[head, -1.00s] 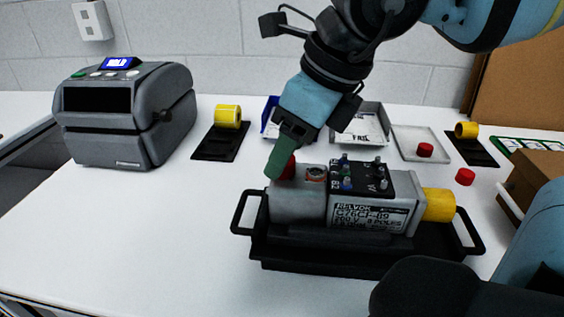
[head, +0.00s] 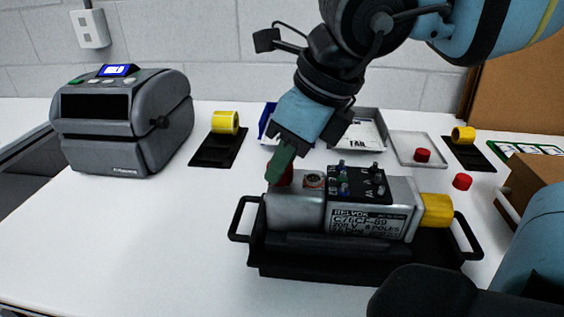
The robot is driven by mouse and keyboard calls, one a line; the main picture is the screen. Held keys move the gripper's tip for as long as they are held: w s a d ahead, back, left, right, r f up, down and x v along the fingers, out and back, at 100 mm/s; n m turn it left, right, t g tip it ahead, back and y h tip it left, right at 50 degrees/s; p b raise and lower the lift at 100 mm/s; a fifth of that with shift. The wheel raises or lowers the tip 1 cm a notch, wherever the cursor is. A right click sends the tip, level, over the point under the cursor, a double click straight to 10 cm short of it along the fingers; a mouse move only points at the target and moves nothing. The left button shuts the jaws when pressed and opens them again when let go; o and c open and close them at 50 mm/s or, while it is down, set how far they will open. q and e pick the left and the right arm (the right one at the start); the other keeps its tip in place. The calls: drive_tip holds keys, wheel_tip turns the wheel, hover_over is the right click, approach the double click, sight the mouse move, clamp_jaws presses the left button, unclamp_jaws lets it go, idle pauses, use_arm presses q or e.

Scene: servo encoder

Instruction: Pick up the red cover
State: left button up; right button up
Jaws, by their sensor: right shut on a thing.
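A red cover (head: 286,177) sits at the top left end of the grey servo motor (head: 296,212), partly hidden by my right gripper. My right gripper (head: 281,172) reaches down from above with its green fingers shut on this red cover. The motor lies in a black tray (head: 350,263) with handles at both ends, and a yellow cap (head: 437,210) is on its right end. Two other red covers are apart from it: one on a clear tray (head: 422,155), one on the table (head: 462,181). My left gripper is not in view.
A grey label printer (head: 125,122) stands at the left. Yellow rolls on black holders are at the back left (head: 225,122) and back right (head: 463,135). A grey bin (head: 368,130) and a cardboard box (head: 537,180) stand behind and right. The front left table is clear.

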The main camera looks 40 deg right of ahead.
sight(289, 170)
drive_tip(key=shift+r, duration=0.1)
drive_tip(key=shift+r, duration=0.55)
drive_tip(key=shift+s+a+r, duration=0.1)
drive_tip(key=shift+s+r, duration=0.15)
drive_tip(key=shift+r, duration=0.35)
drive_tip(key=shift+s+a+r, duration=0.1)
drive_tip(key=shift+s+r, duration=0.1)
drive_tip(key=shift+r, duration=0.4)
use_arm(q)
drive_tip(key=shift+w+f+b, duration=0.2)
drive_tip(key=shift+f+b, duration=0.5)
drive_tip(key=shift+b, duration=0.15)
use_arm(e)
drive_tip(key=s+a, duration=0.1)
drive_tip(key=s, duration=0.6)
drive_tip(key=s+a+r, duration=0.1)
drive_tip(key=s+a, duration=0.1)
drive_tip(key=s, duration=0.5)
drive_tip(key=shift+s+a+r, duration=0.15)
drive_tip(key=shift+s+a, duration=0.1)
drive_tip(key=shift+s, duration=0.05)
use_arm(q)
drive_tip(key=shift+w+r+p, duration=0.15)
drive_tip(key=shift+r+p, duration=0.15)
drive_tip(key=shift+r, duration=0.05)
use_arm(e)
drive_tip(key=shift+r, duration=0.4)
